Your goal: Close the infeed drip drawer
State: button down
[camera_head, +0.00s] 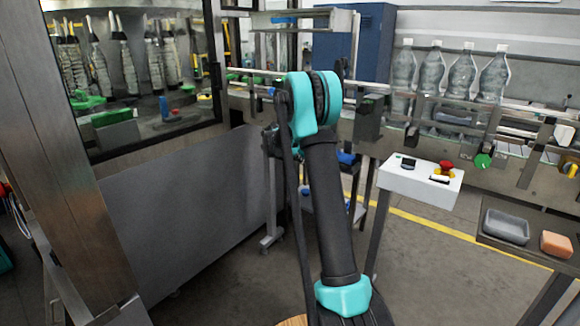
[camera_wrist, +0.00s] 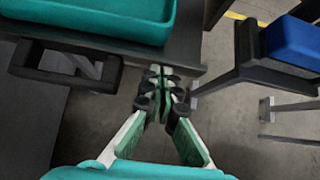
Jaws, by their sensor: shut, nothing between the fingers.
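In the wrist view, my gripper (camera_wrist: 161,82) points away from the camera with its fingers together and nothing between them. Its tips are by the edge of a dark flat panel (camera_wrist: 185,50), which looks like part of the drip drawer; whether they touch it I cannot tell. A black loop handle (camera_wrist: 65,75) sticks out from this dark part, left of the fingers. A teal tray (camera_wrist: 95,20) lies above it at the upper left. How far the drawer stands out is not clear. In the head view my arm hides the gripper, and I cannot make out the drawer.
A blue block (camera_wrist: 295,42) sits on a dark bracket at the right in the wrist view. In the head view, a white control box (camera_head: 420,183) with a red button stands right of my arm. Clear bottles (camera_head: 462,75) line the conveyor. Grey floor is open below the box.

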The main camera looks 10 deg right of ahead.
jog(key=w+d, duration=0.4)
jog(key=d, duration=0.1)
jog(key=shift+w+d, duration=0.2)
jog(key=shift+d+r, duration=0.1)
